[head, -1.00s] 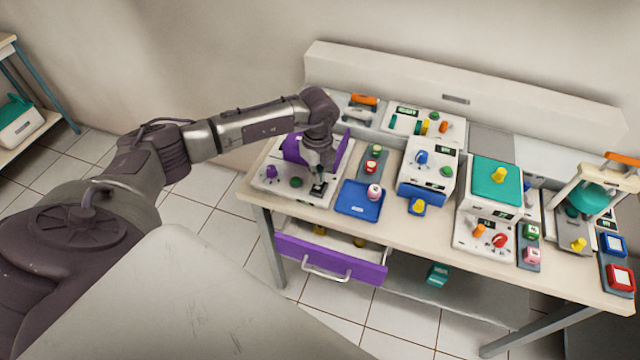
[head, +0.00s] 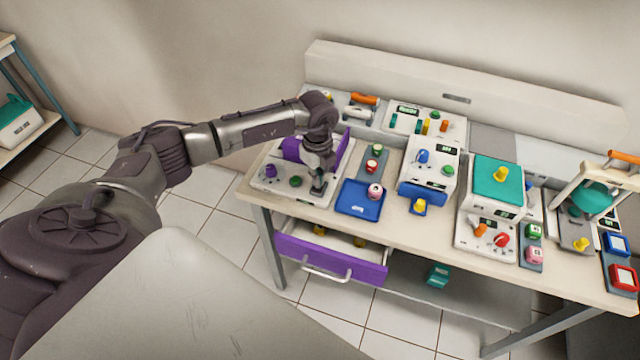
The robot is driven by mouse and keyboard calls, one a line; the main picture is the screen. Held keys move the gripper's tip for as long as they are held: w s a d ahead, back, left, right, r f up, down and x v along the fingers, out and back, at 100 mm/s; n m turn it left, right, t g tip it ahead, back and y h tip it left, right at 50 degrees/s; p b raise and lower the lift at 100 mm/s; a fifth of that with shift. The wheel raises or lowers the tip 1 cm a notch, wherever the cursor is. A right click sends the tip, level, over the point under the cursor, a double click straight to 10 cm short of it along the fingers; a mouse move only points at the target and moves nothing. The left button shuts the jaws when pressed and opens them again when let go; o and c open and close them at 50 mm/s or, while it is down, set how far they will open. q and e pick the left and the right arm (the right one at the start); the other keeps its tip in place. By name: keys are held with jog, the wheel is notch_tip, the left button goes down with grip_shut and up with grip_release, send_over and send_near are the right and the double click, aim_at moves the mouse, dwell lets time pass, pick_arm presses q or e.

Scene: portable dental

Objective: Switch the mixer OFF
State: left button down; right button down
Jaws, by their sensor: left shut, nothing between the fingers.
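A white device with a purple upper part (head: 291,149), which I take to be the mixer, stands at the left end of the bench. Its front panel (head: 272,186) carries a purple knob (head: 270,171) and a green button (head: 295,181). My left gripper (head: 317,189) points down over the right part of this panel, with its fingers shut and empty. The gripper and wrist hide that part of the panel, so I cannot tell the switch's position or whether the fingertips touch it. My right gripper is not in view.
A blue tray (head: 350,207) with a pink-and-white jar (head: 375,191) lies close to the right of the gripper. Further right stand several white devices, one with a teal top (head: 497,178). A purple drawer (head: 350,262) hangs open below the bench.

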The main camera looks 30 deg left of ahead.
pick_arm(q)
jog(key=shift+s+f+b, duration=0.1)
jog(key=shift+f+b, duration=0.5)
jog(key=shift+f, duration=0.3)
jog(key=shift+r, duration=0.1)
jog(key=shift+r+p, duration=0.7)
jog(key=shift+p, duration=0.05)
jog(key=shift+r+p, duration=2.05)
jog(key=shift+r, duration=0.75)
jog(key=shift+f, duration=0.1)
